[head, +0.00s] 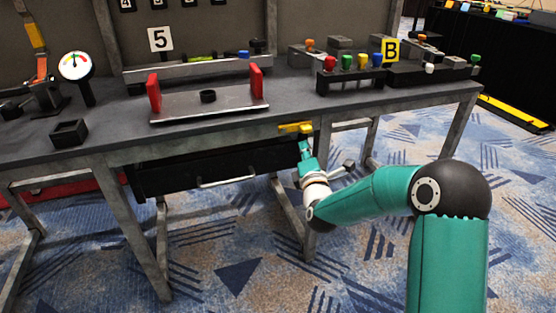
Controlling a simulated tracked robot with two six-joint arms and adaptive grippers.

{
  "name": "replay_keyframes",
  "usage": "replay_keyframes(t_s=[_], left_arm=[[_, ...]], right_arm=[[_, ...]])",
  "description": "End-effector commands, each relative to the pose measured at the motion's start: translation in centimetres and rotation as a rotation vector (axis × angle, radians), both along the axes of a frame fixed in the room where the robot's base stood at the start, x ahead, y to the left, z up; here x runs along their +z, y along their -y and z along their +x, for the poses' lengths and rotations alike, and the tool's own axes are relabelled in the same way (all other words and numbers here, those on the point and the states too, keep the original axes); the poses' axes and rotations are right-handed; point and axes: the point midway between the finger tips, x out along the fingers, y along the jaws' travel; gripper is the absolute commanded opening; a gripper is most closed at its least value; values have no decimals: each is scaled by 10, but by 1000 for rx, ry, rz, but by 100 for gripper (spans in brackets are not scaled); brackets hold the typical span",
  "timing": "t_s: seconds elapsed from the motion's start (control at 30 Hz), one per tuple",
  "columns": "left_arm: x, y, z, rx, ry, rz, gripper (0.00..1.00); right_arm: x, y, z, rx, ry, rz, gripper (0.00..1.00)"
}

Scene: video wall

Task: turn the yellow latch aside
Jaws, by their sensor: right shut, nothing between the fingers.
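The yellow latch (295,128) sits at the table's front edge, above the right end of the dark drawer (168,172). It lies roughly level, its long side across the picture. My right gripper (304,143) is shut and empty, just below the latch's right part. I cannot tell whether its fingertips touch the latch. The drawer looks closed, with a pale bar handle (227,181) on its front. My left gripper is not in view.
On the grey table (110,100) stand a tray with red ends (208,108), a block with coloured knobs (350,78), a gauge (75,66) and a small dark box (69,133). Table legs (137,235) stand below. The carpet in front is clear.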

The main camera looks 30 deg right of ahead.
Motion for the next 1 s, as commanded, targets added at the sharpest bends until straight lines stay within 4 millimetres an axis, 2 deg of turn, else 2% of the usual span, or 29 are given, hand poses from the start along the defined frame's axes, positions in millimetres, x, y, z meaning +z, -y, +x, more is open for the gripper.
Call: replay_keyframes(t_s=[0.27, 0.57, 0.63, 0.7, 1.0], left_arm=[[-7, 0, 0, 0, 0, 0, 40], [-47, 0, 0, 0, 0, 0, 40], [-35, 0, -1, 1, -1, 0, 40], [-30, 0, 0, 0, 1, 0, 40], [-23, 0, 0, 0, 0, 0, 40]], right_arm=[[-7, -1, 1, 2, -1, 0, 0], [-50, -2, 1, 4, -2, 0, 0], [-44, -4, -12, 2, -4, 1, 0], [-47, -7, -27, 3, -6, 1, 0], [-62, -17, -79, 5, -4, 0, 0]])
